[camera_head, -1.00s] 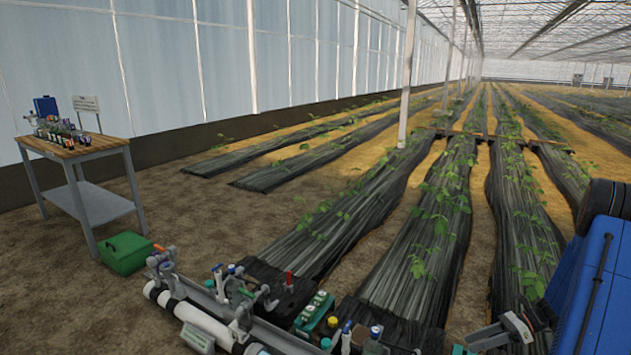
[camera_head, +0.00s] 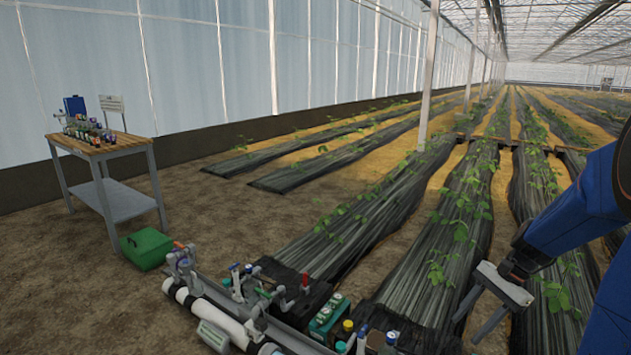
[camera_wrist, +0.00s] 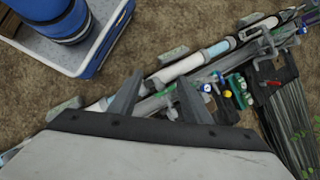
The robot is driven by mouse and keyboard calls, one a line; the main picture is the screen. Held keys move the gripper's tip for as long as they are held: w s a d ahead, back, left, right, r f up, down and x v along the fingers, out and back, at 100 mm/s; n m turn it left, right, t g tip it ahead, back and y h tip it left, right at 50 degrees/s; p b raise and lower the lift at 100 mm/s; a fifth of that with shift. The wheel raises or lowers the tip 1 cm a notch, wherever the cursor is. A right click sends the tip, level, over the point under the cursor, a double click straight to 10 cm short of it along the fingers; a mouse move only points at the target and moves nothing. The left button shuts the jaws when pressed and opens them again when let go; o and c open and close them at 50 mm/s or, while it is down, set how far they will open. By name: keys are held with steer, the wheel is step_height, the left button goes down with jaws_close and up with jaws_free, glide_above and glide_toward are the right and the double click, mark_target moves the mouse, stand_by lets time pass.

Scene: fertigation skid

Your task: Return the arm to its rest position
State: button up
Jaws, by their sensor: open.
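My gripper (camera_head: 484,318) is at the lower right of the head view, at the end of my blue arm, with its two grey fingers pointing down and apart. It is open and holds nothing. In the wrist view my gripper's fingers (camera_wrist: 158,100) show spread, with the fertigation skid (camera_wrist: 180,68) behind them. In the head view the skid (camera_head: 207,314), with white pipe and several valves, lies on the soil at the lower middle, left of my gripper.
A wooden-topped bench (camera_head: 118,146) with several small items stands at the left, a green box (camera_head: 146,248) beside it. Crop rows on black film (camera_head: 345,233) run to the back. Bare soil (camera_head: 235,215) lies between bench and rows. The wrist view shows a pale tray (camera_wrist: 98,58) holding a blue container (camera_wrist: 62,18).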

steer(key=s+a+r+n+t+h, duration=0.2)
steer(key=s+a+r+n, duration=0.1)
steer(key=s, duration=0.3)
steer(key=s+a+r+n+t+h, duration=0.2)
steer(key=s+a+r+n, duration=0.1)
steer(key=s+n, duration=0.3)
steer(key=s+a+r+n+t+h, duration=0.1)
steer(key=s+a+r+n+h, duration=0.1)
steer(key=s+a+r+n, duration=0.2)
steer(key=s+r, duration=0.1)
steer(key=s, duration=0.2)
steer(key=shift+s+n+t, duration=0.3)
steer(key=shift+s+t, duration=0.05)
steer(key=shift+t, duration=0.05)
steer(key=shift+c, duration=0.2)
